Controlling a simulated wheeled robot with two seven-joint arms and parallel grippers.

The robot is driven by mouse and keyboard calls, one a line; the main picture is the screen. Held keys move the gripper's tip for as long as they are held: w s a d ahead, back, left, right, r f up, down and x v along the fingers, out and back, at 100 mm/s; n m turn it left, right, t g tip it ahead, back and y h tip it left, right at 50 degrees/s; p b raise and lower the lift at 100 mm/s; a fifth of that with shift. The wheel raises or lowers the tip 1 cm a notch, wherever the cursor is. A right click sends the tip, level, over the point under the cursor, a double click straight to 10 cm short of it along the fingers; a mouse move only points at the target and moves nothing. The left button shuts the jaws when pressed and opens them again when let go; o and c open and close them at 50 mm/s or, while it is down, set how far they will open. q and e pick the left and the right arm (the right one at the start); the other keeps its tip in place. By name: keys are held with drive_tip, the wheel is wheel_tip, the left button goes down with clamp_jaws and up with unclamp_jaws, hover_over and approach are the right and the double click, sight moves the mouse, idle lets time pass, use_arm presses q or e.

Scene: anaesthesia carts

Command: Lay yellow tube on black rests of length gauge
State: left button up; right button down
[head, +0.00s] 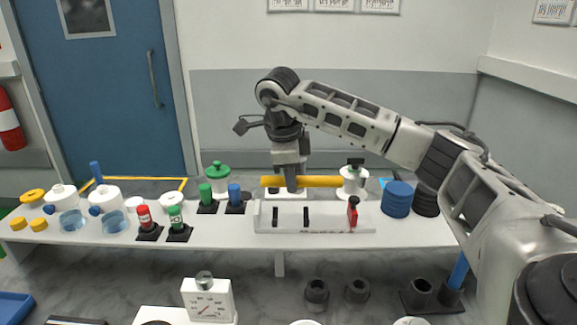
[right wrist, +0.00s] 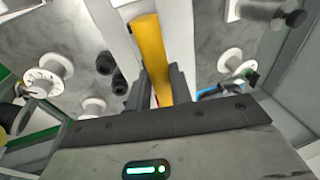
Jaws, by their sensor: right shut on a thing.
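The yellow tube (head: 325,181) is level, lying left to right in the head view. My right gripper (head: 291,182) is shut on it, left of its middle, with the fingers pointing down. The tube also shows between the two fingers in the right wrist view (right wrist: 148,50). The length gauge (head: 335,226) is a long white block on the bench, with black rests (head: 306,217) and a red part (head: 352,216) at its right end. The tube appears above the gauge in the picture, apart from the rests; its exact depth is hard to tell. My left gripper is not in view.
Left of the gauge stand green and blue capped tubes in black stands (head: 235,200) and a green-topped white jar (head: 218,180). A dial scale (head: 208,300) stands in front.

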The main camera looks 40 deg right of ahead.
drive_tip(key=b+x, duration=0.1)
drive_tip(key=x, duration=0.1)
drive_tip(key=a+b+x, duration=0.1)
drive_tip(key=x, duration=0.1)
drive_tip(key=shift+s+d+f, duration=0.1)
drive_tip(key=shift+s+f, duration=0.05)
drive_tip(key=shift+f+b, duration=0.5)
drive_tip(key=shift+f, duration=0.15)
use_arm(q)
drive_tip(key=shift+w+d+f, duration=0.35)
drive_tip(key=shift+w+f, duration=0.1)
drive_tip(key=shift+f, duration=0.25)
use_arm(e)
drive_tip(key=shift+f, duration=0.55)
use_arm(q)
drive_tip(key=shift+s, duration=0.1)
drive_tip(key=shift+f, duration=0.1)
use_arm(e)
drive_tip(key=c, duration=1.2)
unclamp_jaws()
drive_tip(key=shift+o, duration=0.2)
drive_tip(key=shift+r, duration=0.1)
use_arm(q)
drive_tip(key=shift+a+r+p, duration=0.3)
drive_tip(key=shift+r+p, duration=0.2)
drive_tip(key=shift+p, duration=0.45)
use_arm(e)
drive_tip(key=v, duration=1.5)
drive_tip(key=shift+r, duration=0.4)
